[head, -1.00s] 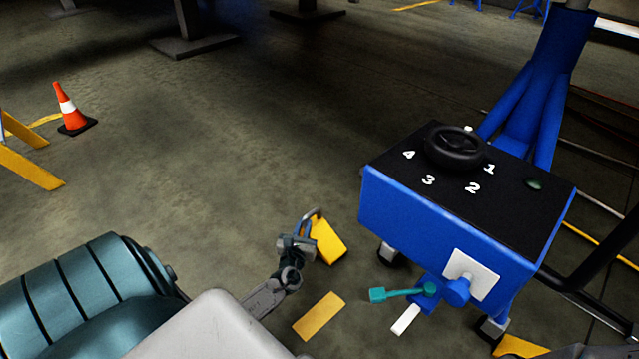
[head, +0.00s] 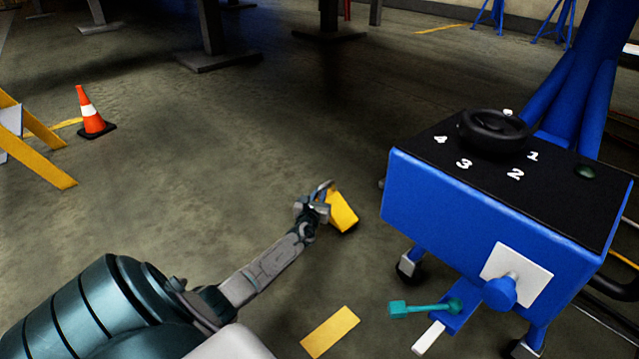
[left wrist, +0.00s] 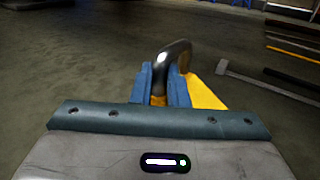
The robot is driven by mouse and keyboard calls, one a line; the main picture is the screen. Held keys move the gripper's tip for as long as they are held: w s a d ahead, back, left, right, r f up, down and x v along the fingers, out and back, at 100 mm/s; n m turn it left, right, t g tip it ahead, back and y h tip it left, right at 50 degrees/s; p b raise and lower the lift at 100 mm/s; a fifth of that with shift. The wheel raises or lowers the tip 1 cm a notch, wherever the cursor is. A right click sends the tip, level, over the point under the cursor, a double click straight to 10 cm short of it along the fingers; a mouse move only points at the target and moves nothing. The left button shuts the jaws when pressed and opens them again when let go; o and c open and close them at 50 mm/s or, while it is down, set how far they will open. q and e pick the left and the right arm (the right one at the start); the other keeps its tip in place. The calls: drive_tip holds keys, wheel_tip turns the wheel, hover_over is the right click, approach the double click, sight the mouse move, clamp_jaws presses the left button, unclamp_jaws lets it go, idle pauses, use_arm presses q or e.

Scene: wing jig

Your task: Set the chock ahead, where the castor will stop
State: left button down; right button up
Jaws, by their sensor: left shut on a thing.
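The yellow chock (head: 342,212) hangs from my left gripper (head: 322,203), which is shut on its metal handle. In the left wrist view the handle (left wrist: 172,58) stands between the blue fingers, with part of the yellow chock (left wrist: 205,92) behind them. The chock is near the floor, left of the blue wheeled stand; I cannot tell whether it touches the floor. A castor (head: 410,266) shows under the stand's left corner, to the right of and nearer than the chock. My right gripper is not in view.
The blue stand (head: 470,225) has a black numbered top with a handwheel (head: 494,130). A teal lever (head: 425,308) sticks out low in front. A yellow floor mark (head: 330,332) lies nearer. An orange cone (head: 93,113) and yellow barrier (head: 38,150) stand left. Open floor lies beyond the chock.

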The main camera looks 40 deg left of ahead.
use_arm(q)
drive_tip(key=shift+f+b, duration=1.55)
drive_tip(key=shift+f, duration=0.1)
drive_tip(key=shift+r, duration=0.1)
drive_tip(key=c, duration=1.8)
unclamp_jaws()
drive_tip(key=shift+f, duration=0.25)
drive_tip(key=shift+c, duration=0.2)
drive_tip(key=o, duration=0.4)
drive_tip(key=shift+r, duration=0.1)
drive_tip(key=shift+o, duration=0.2)
